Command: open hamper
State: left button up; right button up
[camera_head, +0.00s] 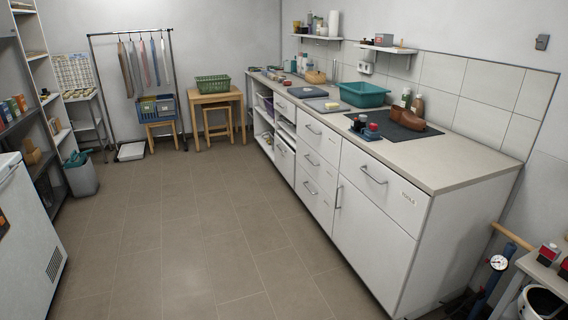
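Neither of my grippers shows in the head view. I cannot tell for certain which thing is the hamper. A long white cabinet (370,236) runs along the right wall, with drawers and doors that look shut.
The tiled floor (180,238) is clear in the middle. A white chest-like appliance (22,235) and shelves border the left. A wooden table (217,97) and a clothes rack (172,72) stand at the back. A small side table (545,268) and gauge (499,262) are at the lower right.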

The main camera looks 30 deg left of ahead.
aim_at(285, 155)
jog(key=i+j+u, duration=0.95)
jog(key=i, duration=0.45)
jog(key=i+u, duration=0.4)
jog(key=i, duration=0.55)
jog(key=i+z, duration=0.15)
jog(key=i, duration=0.5)
jog(key=i+j+z, duration=0.1)
jog(key=i, duration=0.5)
jog(key=i+j+z, duration=0.15)
jog(key=i, duration=0.5)
jog(key=j, duration=0.1)
